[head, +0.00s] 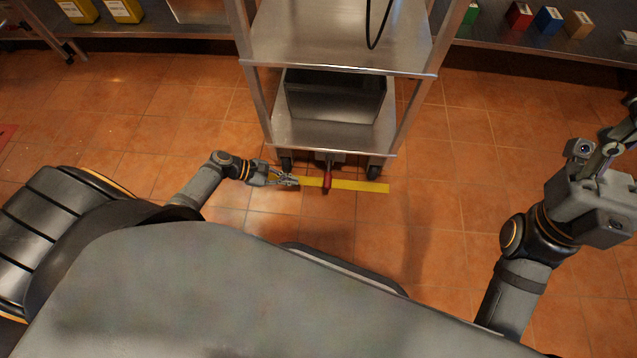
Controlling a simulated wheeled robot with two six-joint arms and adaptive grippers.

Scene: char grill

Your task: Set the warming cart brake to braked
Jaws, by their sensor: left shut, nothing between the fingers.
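The warming cart (345,68) is a metal shelf cart on casters at the top middle of the head view. A red brake pedal or lever (327,178) sticks out at the middle of its lower front edge, above a yellow strip (360,186) on the floor. My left gripper (296,181) is low at the strip's left end, shut and empty, a short way left of the red lever. I cannot tell whether they touch. My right gripper (612,150) is raised at the right edge, far from the cart; its fingers are partly cut off.
A dark metal bin (335,97) sits on the cart's lower shelf, and a black cable (370,30) hangs above. Casters (374,172) stand under the front corners. Shelves with yellow boxes (122,10) and small coloured boxes (547,20) line the back. The tiled floor (440,220) around is clear.

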